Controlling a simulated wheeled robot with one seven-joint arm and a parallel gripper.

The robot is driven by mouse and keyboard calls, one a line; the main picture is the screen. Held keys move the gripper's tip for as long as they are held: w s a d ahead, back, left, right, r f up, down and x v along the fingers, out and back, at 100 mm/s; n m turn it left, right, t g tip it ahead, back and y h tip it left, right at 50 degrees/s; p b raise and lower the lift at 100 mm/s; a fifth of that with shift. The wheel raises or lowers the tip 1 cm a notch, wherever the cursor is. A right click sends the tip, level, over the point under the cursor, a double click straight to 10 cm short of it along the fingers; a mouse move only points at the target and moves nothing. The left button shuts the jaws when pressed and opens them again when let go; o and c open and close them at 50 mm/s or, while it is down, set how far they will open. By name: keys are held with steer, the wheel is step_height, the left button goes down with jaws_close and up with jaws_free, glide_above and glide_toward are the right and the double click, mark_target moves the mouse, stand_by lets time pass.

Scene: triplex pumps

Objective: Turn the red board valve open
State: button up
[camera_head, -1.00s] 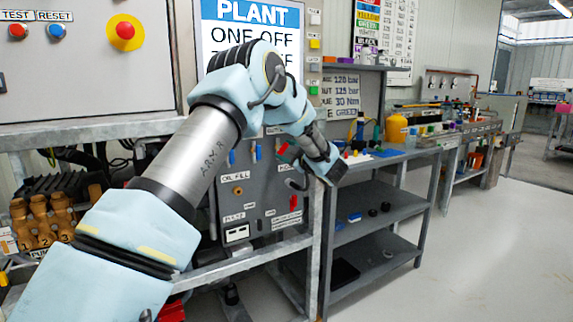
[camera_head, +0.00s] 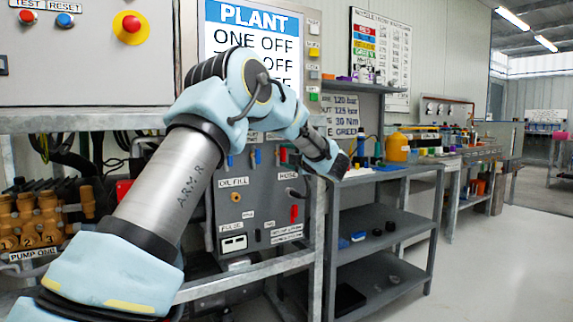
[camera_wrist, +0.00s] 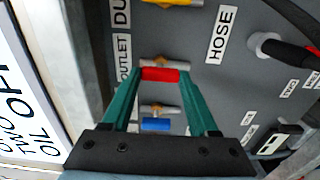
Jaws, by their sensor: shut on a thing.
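The red board valve (camera_wrist: 160,74) shows in the middle of the wrist view, its red handle crosswise between my green fingers. My gripper (camera_wrist: 162,71) is shut on that handle, with one finger at each end. A blue valve (camera_wrist: 156,124) is below it, and a yellow valve (camera_wrist: 170,2) is partly cut off at the top. In the head view, my arm reaches across to the grey board (camera_head: 262,200). My fingers and their hold on the handle cannot be made out there.
A hose connection (camera_wrist: 275,46) sticks out of the board at the right in the wrist view. In the head view, a grey shelf bench (camera_head: 385,232) stands right of the board and a rail (camera_head: 240,277) runs below it. The floor at right is clear.

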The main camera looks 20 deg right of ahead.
stand_by(0.4)
steer(key=o, duration=1.4)
steer(key=s, duration=0.3)
steer(key=s+d, duration=0.1)
steer(key=s, duration=0.3)
steer(key=s+d, duration=0.1)
steer(key=s, duration=0.2)
steer(key=shift+s, duration=0.3)
